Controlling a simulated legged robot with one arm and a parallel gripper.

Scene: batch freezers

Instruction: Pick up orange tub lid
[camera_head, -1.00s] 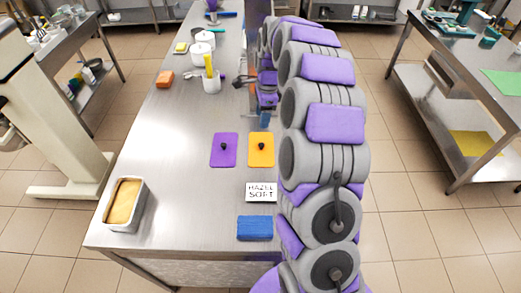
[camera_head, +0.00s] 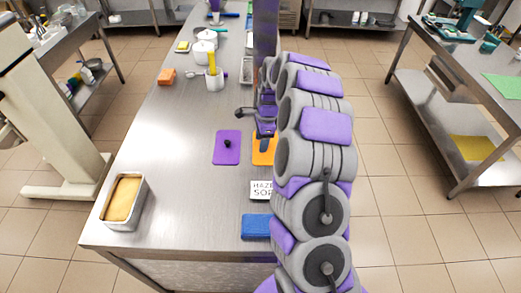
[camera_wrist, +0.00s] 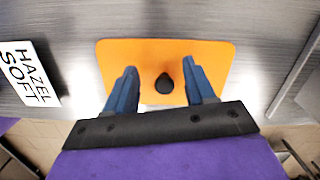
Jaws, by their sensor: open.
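The orange tub lid (camera_wrist: 165,58) lies flat on the steel table, with a black knob (camera_wrist: 164,83) near its middle. In the head view the orange lid (camera_head: 262,158) is partly hidden behind my arm and gripper. My gripper (camera_wrist: 160,78) is open above the lid, its two blue fingers on either side of the knob. I cannot tell whether the fingers reach down level with the knob. No contact with the knob shows.
A purple lid (camera_head: 227,148) with a black knob lies just left. A "HAZEL SOFT" card (camera_wrist: 28,75) and a blue block (camera_head: 256,226) lie nearer the front edge. A metal pan (camera_head: 124,203) stands front left. White tubs (camera_head: 204,40) stand farther back.

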